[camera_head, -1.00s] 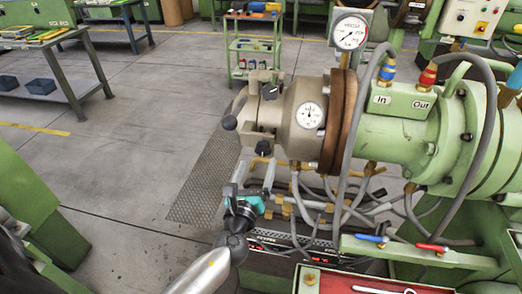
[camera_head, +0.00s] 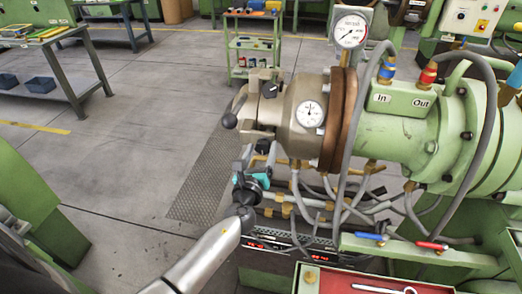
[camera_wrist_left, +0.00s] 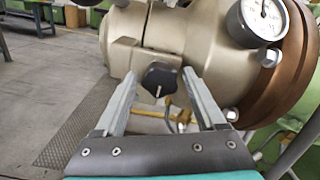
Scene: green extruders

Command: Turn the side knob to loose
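The side knob (camera_wrist_left: 160,79) is a black lobed knob with a pale mark, on the side of the beige extruder head (camera_wrist_left: 205,45). In the left wrist view it sits between the tips of my left gripper (camera_wrist_left: 159,76). The two grey fingers are apart, one on each side of the knob, with no clear grip on it. In the head view my left gripper (camera_head: 258,156) is just below the head, and its fingers largely hide the knob. My right gripper is not in view.
Another black knob (camera_head: 270,90) and a ball-ended handle (camera_head: 229,121) are on the head. Hoses and brass fittings (camera_head: 340,205) crowd the space right of the gripper. A red tray (camera_head: 340,280) is at the bottom. Open floor (camera_head: 130,140) lies to the left.

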